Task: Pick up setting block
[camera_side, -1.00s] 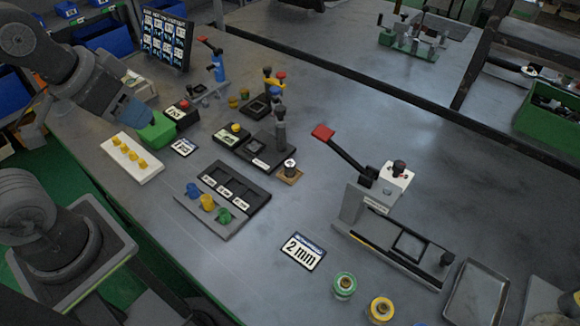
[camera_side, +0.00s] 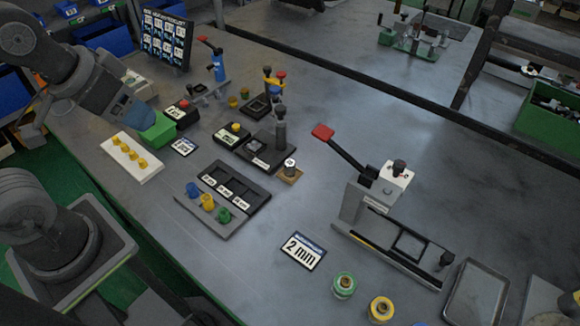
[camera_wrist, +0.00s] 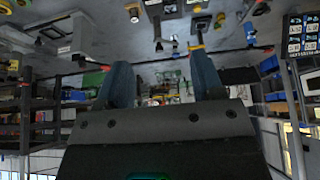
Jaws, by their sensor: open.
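My gripper (camera_side: 140,113) is at the upper left of the side view, blue-fingered and open. Its two fingers are spread with nothing between them in the wrist view (camera_wrist: 163,82). A green block-like shape (camera_side: 158,127) shows at the fingertips in the side view; I cannot tell whether it touches them. I cannot tell which item is the setting block. Blue (camera_side: 193,190), yellow (camera_side: 207,202) and green (camera_side: 224,215) pieces stand on a grey plate, far from my gripper.
A white tray (camera_side: 119,157) with several yellow pieces lies just below my gripper. A red-button box (camera_side: 183,106) stands to its right. A red-handled lever press (camera_side: 390,185), a "2 mm" sign (camera_side: 302,251) and an empty metal tray (camera_side: 477,295) are further right.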

